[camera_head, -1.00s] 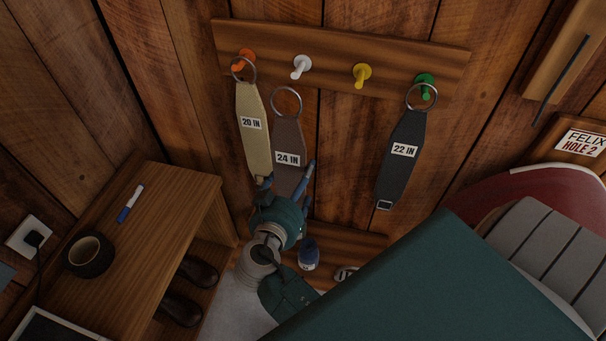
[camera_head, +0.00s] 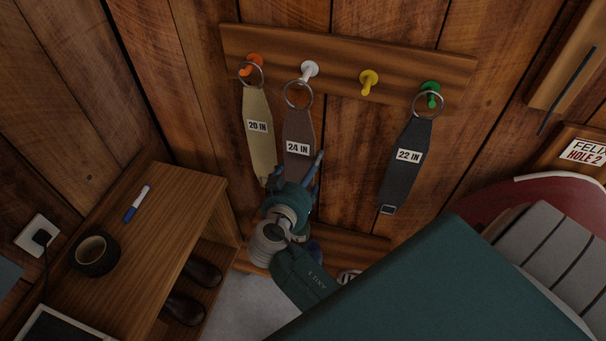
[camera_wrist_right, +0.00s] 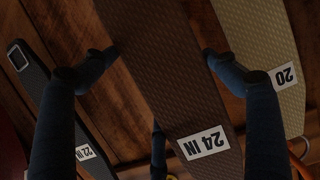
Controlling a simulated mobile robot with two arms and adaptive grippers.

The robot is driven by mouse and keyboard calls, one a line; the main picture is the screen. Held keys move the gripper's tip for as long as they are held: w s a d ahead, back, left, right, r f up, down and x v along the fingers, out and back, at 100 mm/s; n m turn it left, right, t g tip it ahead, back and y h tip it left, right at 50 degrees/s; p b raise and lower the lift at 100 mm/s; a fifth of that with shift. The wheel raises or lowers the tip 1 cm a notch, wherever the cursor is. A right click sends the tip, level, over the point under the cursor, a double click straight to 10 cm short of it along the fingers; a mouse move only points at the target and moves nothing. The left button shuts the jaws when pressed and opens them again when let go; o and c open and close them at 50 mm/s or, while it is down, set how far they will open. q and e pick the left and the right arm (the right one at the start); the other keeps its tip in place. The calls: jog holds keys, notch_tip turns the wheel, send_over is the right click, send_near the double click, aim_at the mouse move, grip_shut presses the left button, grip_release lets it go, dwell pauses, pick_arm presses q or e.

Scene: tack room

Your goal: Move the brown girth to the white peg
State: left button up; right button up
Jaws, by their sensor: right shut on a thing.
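The brown girth (camera_head: 299,129), labelled 24 IN, hangs upright with its metal ring (camera_head: 298,94) at the tip of the white peg (camera_head: 309,70). I cannot tell whether the ring is around the peg or only in front of it. My right gripper (camera_head: 297,166) is shut on the lower part of the brown girth. In the right wrist view the brown girth (camera_wrist_right: 160,75) runs between the dark fingers (camera_wrist_right: 163,52), its label upside down. The white peg is not seen there. My left gripper is not in view.
The tan 20 IN girth (camera_head: 257,140) hangs from the orange peg (camera_head: 254,62), close to the left. The dark 22 IN girth (camera_head: 405,170) hangs from the green peg (camera_head: 430,90). The yellow peg (camera_head: 369,80) is bare. A wooden bench (camera_head: 185,205) stands at left.

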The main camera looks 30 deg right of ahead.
jog(key=shift+w+d, duration=0.75)
jog(key=shift+d, duration=0.1)
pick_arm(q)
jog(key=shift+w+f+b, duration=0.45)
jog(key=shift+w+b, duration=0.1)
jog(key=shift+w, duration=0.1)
pick_arm(e)
jog(key=shift+x, duration=2.05)
